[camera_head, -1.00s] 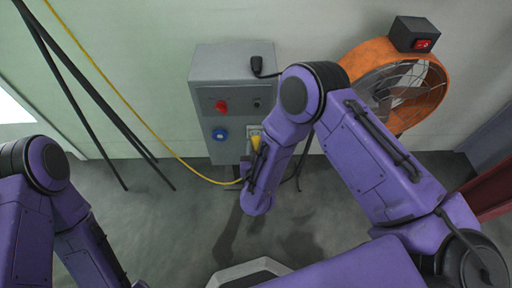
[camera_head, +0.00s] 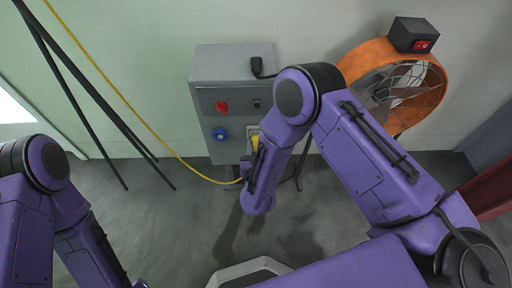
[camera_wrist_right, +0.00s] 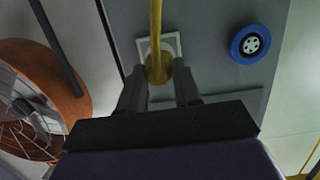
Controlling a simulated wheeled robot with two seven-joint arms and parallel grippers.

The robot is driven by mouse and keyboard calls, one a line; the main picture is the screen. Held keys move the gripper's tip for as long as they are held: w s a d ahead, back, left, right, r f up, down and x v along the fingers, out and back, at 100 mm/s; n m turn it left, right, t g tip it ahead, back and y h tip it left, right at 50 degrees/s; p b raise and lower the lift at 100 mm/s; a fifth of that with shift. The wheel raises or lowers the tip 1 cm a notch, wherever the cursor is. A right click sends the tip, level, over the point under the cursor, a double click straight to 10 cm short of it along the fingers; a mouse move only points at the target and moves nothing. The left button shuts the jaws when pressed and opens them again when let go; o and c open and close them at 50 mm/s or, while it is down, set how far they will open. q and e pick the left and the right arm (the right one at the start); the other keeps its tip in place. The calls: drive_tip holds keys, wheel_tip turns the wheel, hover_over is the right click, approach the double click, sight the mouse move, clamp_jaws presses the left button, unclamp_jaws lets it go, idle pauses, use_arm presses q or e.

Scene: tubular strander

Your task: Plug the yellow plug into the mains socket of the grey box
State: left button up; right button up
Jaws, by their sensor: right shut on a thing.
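The grey box (camera_head: 235,68) stands against the wall in the head view. The mains socket (camera_wrist_right: 174,43), with a white square frame, shows on the box face in the right wrist view. The yellow plug (camera_wrist_right: 157,70) is in front of the socket and covers its middle; I cannot tell whether it is inserted. My right gripper (camera_wrist_right: 160,88) is shut on the plug, one finger on each side. In the head view the plug (camera_head: 255,143) shows just above my right forearm, which hides most of the gripper. My left arm is at the lower left, its gripper out of view.
A blue round socket (camera_head: 220,134) and a red knob (camera_head: 221,106) are on the box. A yellow cable (camera_head: 130,107) runs down the wall to the plug area. An orange fan (camera_head: 397,85) stands right of the box. Black poles (camera_head: 75,85) lean at left.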

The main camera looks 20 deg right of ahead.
drive_tip(key=shift+x, duration=0.95)
drive_tip(key=o, duration=1.1)
drive_tip(key=shift+r, duration=0.2)
drive_tip(key=shift+o, duration=0.2)
drive_tip(key=p+v, duration=0.1)
drive_tip(key=v, duration=0.9)
drive_tip(key=shift+s, duration=0.25)
